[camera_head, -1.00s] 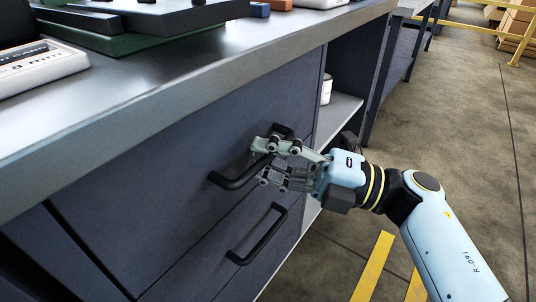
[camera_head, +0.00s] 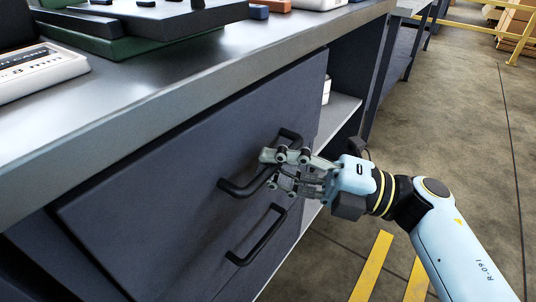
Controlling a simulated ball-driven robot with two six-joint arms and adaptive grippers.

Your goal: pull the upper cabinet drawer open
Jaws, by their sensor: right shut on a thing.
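The upper cabinet drawer (camera_head: 170,180) has a dark blue-grey front that stands out a little from the cabinet under the worktop. Its black bar handle (camera_head: 238,187) is on the front. My right gripper (camera_head: 272,170) is shut on this handle, its fingers above and below the bar and hiding part of it. My left gripper is not in view.
A lower drawer handle (camera_head: 256,238) sits just below. The grey worktop (camera_head: 180,85) overhangs the drawers and carries a white device (camera_head: 38,72) and a green and dark block (camera_head: 130,30). Open shelves (camera_head: 343,110) are to the right. The floor (camera_head: 450,130) at right is clear.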

